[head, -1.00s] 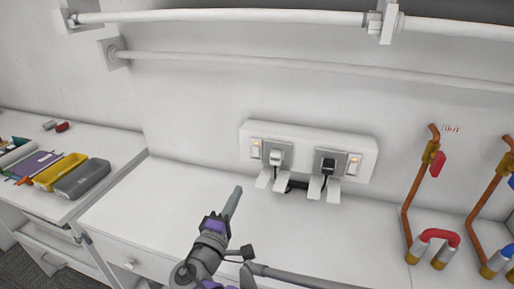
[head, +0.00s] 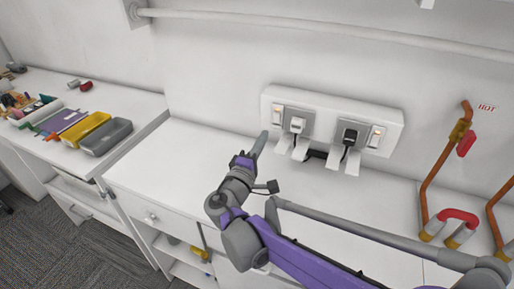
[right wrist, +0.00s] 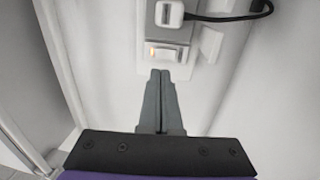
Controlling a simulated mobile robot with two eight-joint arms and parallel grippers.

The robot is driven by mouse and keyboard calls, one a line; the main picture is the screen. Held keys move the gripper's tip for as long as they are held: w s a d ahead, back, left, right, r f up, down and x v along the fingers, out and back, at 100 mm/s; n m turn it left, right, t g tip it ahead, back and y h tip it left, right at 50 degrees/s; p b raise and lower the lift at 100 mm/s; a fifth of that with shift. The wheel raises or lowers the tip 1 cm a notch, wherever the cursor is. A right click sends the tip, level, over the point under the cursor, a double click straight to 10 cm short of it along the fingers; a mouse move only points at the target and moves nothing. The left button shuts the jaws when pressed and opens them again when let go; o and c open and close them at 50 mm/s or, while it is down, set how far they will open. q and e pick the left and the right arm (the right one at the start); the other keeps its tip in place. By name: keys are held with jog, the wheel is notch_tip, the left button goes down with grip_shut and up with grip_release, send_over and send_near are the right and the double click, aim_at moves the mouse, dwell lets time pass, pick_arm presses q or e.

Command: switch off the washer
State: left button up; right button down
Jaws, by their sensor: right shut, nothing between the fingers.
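A white double socket panel (head: 330,121) is on the wall. Its left rocker switch (head: 278,115) is lit orange beside a white plug (head: 297,125). Its right rocker switch (head: 376,137) is also lit, beside a black plug (head: 350,136). White tags hang below the plugs; I cannot read any writing on them. No washer is in view. My right gripper (head: 261,137) is shut and empty, close to the left switch. In the right wrist view its fingertips (right wrist: 161,73) are just below the lit switch (right wrist: 168,50); contact cannot be told. My left gripper is not in view.
Copper pipes with a red handle (head: 466,144) rise at the right. A yellow tray (head: 86,131) and a grey tray (head: 106,137) lie on the left counter. The white counter (head: 190,150) below the panel is mostly clear.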

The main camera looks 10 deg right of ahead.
aim_at(276, 114)
jog(key=x, duration=0.7)
jog(key=shift+w+d+p, duration=0.15)
jog(key=shift+w+p, duration=0.1)
jog(key=shift+p, duration=0.1)
jog(key=shift+w+d+r+p, duration=0.25)
jog(key=shift+r+p, duration=0.35)
jog(key=shift+r, duration=0.05)
jog(key=shift+s+a+r+p, duration=0.1)
jog(key=shift+r+p, duration=0.1)
jog(key=shift+p, duration=0.1)
jog(key=shift+f, duration=0.3)
